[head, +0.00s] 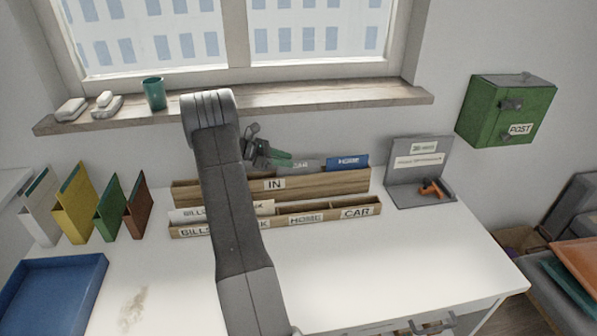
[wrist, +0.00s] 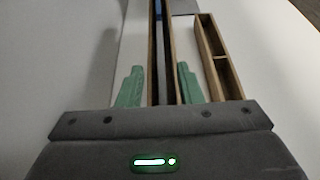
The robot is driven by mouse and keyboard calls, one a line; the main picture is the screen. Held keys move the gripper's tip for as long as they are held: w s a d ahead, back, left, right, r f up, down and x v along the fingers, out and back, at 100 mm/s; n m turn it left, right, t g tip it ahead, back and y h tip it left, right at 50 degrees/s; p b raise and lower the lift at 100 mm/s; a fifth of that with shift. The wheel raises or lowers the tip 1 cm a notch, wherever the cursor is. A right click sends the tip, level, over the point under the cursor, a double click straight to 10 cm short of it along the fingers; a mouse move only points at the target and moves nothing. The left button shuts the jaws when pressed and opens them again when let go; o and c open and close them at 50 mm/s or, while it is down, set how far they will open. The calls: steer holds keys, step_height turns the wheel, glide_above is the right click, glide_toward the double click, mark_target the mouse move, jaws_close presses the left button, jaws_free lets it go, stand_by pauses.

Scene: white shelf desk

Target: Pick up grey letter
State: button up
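The grey letter (head: 307,165) stands in the wooden IN tray (head: 325,185), its top edge and part of a dark label showing above the front wall. A blue letter (head: 348,162) stands to its right. My gripper (head: 283,160) is over the tray, left of the grey letter, and partly hides the tray's left part. In the wrist view my gripper (wrist: 160,85) is open, with one green finger on each side of the narrow tray (wrist: 173,50). A thin grey edge, likely the letter, shows between the tray walls. Nothing is held.
A lower wooden sorter (head: 335,215) with BILLS, HOME and CAR labels stands in front, with a white letter (head: 200,213) at its left. A grey stand (head: 415,175) is at right, coloured folders (head: 75,205) and a blue tray (head: 60,290) at left.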

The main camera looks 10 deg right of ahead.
steer(key=x, duration=0.2)
steer(key=shift+d+f, duration=0.15)
steer(key=shift+d, duration=0.2)
jaws_close()
